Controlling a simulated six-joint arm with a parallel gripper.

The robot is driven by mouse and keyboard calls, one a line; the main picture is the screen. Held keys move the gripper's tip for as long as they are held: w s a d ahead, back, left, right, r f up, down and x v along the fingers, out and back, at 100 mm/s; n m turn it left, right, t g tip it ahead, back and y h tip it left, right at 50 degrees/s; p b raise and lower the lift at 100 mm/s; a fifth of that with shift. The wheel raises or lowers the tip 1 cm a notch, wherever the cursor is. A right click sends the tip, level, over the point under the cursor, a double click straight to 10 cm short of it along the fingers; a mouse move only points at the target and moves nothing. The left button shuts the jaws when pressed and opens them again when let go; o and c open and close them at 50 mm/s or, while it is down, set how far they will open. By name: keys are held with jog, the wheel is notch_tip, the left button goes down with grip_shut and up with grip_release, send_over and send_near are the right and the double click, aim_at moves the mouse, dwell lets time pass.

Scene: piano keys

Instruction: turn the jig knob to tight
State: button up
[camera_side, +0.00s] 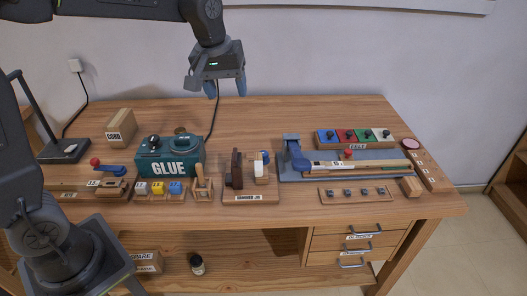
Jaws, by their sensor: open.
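The jig (234,196) is a small wooden base with a white label at its front, standing on the table at the middle. It carries a dark brown upright piece (236,168) and a lighter wooden block with a white and blue part (262,160). I cannot tell for sure which small part is the knob, or how it is turned. My gripper (226,92) points down with its blue fingers apart and empty. It hangs well above the table, up and slightly left of the jig, touching nothing.
A green GLUE box (170,168) and a small wooden stand (201,184) are left of the jig. A grey tray (400,154) with a blue clamp (299,160) and wooden key is right. The table's back middle is clear.

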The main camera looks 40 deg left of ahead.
jog(key=w+a+f+n+g, duration=0.1)
jog(key=w+a+f+n, duration=0.15)
jog(key=w+f, duration=0.55)
jog(key=n+g, duration=0.2)
jog(key=n, duration=0.2)
send_over(264, 153)
notch_tip(264, 153, down, 7)
notch_tip(264, 153, down, 14)
jog(key=shift+r, duration=0.25)
jog(key=c, duration=0.9)
